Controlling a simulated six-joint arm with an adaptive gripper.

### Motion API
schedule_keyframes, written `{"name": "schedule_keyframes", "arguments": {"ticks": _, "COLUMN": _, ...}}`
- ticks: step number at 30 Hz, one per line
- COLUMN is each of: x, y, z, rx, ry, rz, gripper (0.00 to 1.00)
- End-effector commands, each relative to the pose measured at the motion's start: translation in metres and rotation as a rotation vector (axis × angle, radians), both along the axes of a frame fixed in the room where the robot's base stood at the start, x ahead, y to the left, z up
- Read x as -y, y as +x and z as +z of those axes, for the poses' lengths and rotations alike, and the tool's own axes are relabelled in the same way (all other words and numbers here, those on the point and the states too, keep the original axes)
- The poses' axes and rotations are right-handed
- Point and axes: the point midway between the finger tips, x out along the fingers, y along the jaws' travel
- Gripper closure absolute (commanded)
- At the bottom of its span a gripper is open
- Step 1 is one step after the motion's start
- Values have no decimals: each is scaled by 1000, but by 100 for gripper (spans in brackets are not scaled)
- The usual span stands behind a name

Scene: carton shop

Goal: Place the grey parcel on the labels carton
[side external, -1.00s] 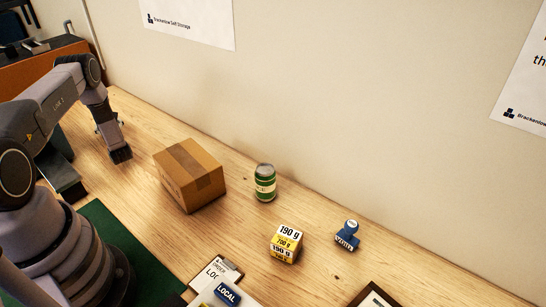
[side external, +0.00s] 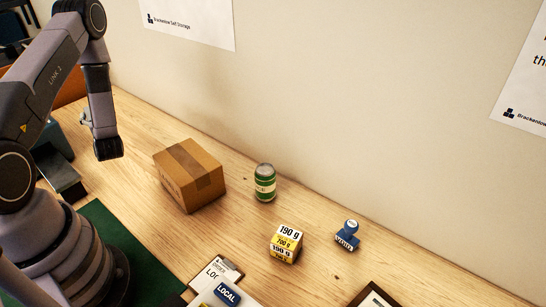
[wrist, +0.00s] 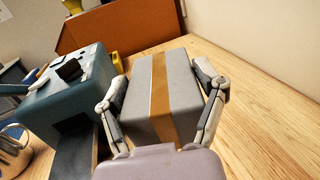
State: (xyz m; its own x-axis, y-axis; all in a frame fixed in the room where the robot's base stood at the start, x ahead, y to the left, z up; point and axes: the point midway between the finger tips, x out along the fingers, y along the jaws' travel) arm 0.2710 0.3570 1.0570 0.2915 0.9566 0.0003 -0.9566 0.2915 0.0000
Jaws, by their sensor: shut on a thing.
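The grey parcel (wrist: 137,98), with a tan tape stripe along its middle, is between the fingers of my gripper (wrist: 161,73) in the wrist view. The fingers press on its two sides. In the side view my gripper (side external: 107,148) is at the left, left of the brown carton, and the parcel is hidden there. A closed brown carton (side external: 178,182) with a tape strip stands on the wooden table. Print on its left face is too small to read, so I cannot confirm that it is the labels carton. Its top is bare.
A green can (side external: 265,183) stands right of the carton, close to it. A stack of weight-marked blocks (side external: 286,245), a blue stamp (side external: 347,236) and a clipboard (side external: 216,274) lie nearer the front. A teal device (wrist: 70,90) and an orange box (wrist: 130,25) show in the wrist view.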

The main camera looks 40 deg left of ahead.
Motion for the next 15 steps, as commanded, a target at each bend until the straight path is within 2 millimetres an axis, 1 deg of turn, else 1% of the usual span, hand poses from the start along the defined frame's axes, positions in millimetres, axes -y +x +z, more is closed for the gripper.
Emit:
{"name": "schedule_keyframes", "arguments": {"ticks": 1, "x": 14, "y": 15, "z": 4, "rx": 2, "ry": 3, "rz": -18, "gripper": 71}}
{"name": "schedule_keyframes", "arguments": {"ticks": 2, "x": 23, "y": 22, "z": 6, "rx": 2, "ry": 3, "rz": -24, "gripper": 71}}
{"name": "schedule_keyframes", "arguments": {"ticks": 3, "x": 36, "y": 33, "z": 9, "rx": 3, "ry": 2, "rz": -34, "gripper": 71}}
{"name": "schedule_keyframes", "arguments": {"ticks": 5, "x": 58, "y": 48, "z": 14, "rx": 4, "ry": 3, "rz": -45, "gripper": 72}}
{"name": "schedule_keyframes", "arguments": {"ticks": 6, "x": 74, "y": 57, "z": 17, "rx": 4, "ry": 2, "rz": -51, "gripper": 72}}
{"name": "schedule_keyframes", "arguments": {"ticks": 8, "x": 99, "y": 69, "z": 21, "rx": 3, "ry": 1, "rz": -60, "gripper": 72}}
{"name": "schedule_keyframes", "arguments": {"ticks": 9, "x": 116, "y": 76, "z": 25, "rx": 5, "ry": 2, "rz": -67, "gripper": 72}}
{"name": "schedule_keyframes", "arguments": {"ticks": 10, "x": 129, "y": 80, "z": 27, "rx": 4, "ry": 1, "rz": -71, "gripper": 72}}
{"name": "schedule_keyframes", "arguments": {"ticks": 11, "x": 142, "y": 83, "z": 29, "rx": 4, "ry": 1, "rz": -75, "gripper": 72}}
{"name": "schedule_keyframes", "arguments": {"ticks": 12, "x": 160, "y": 87, "z": 32, "rx": 4, "ry": 0, "rz": -81, "gripper": 72}}
{"name": "schedule_keyframes", "arguments": {"ticks": 14, "x": 186, "y": 90, "z": 36, "rx": 4, "ry": -1, "rz": -89, "gripper": 72}}
{"name": "schedule_keyframes", "arguments": {"ticks": 15, "x": 202, "y": 91, "z": 38, "rx": 4, "ry": 0, "rz": -93, "gripper": 72}}
